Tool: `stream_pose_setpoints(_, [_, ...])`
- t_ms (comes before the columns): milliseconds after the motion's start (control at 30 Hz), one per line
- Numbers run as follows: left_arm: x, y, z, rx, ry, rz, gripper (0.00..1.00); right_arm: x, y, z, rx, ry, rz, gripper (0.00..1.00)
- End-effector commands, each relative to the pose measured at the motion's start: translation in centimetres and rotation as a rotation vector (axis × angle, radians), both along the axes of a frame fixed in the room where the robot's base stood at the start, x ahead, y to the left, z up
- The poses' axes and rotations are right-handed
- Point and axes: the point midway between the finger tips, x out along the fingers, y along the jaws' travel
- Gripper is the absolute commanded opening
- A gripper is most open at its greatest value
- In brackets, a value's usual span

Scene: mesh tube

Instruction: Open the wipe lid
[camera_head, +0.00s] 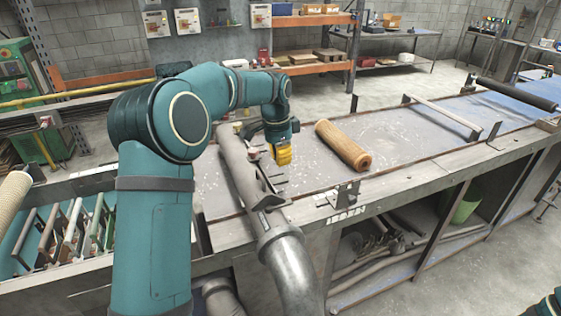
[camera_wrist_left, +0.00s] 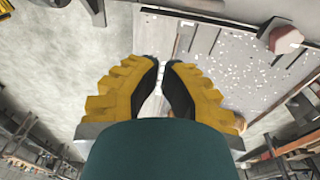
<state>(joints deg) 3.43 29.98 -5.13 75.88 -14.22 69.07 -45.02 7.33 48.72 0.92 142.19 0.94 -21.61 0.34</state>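I cannot make out a wipe container or its lid in either view. My left gripper (camera_head: 283,153) has yellow fingers and is above the workbench, between the grey pipe and the orange-brown mesh tube. In the left wrist view its fingertips (camera_wrist_left: 162,62) are close together with a narrow gap and nothing between them. The mesh tube (camera_head: 343,146) lies on its side on the bench, to the right of the gripper and apart from it. My right gripper is out of view.
The grey pipe (camera_head: 240,165) runs along the bench left of the gripper and bends down at the front. A dark bracket (camera_head: 268,195) sits by it. The bench top (camera_head: 400,130) right of the mesh tube is mostly clear. A pinkish rounded object (camera_wrist_left: 285,38) shows in the wrist view.

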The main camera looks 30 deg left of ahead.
Motion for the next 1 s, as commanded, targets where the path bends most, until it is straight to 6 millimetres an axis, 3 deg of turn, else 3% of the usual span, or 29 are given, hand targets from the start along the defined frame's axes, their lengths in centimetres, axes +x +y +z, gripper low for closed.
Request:
stream_pose_setpoints(467, [0.5, -0.6, -9.2, 0.000, 0.004, 0.001, 0.00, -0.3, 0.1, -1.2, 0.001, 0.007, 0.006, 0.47])
stream_pose_setpoints(667, [-1.2, 1.0, -7.3, 0.001, -0.002, 0.003, 0.00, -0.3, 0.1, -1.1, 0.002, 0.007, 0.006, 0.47])
stream_pose_setpoints(1000, [-2.0, 1.7, -6.7, 0.000, 0.000, 0.001, 0.00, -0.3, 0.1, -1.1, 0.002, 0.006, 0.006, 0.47])
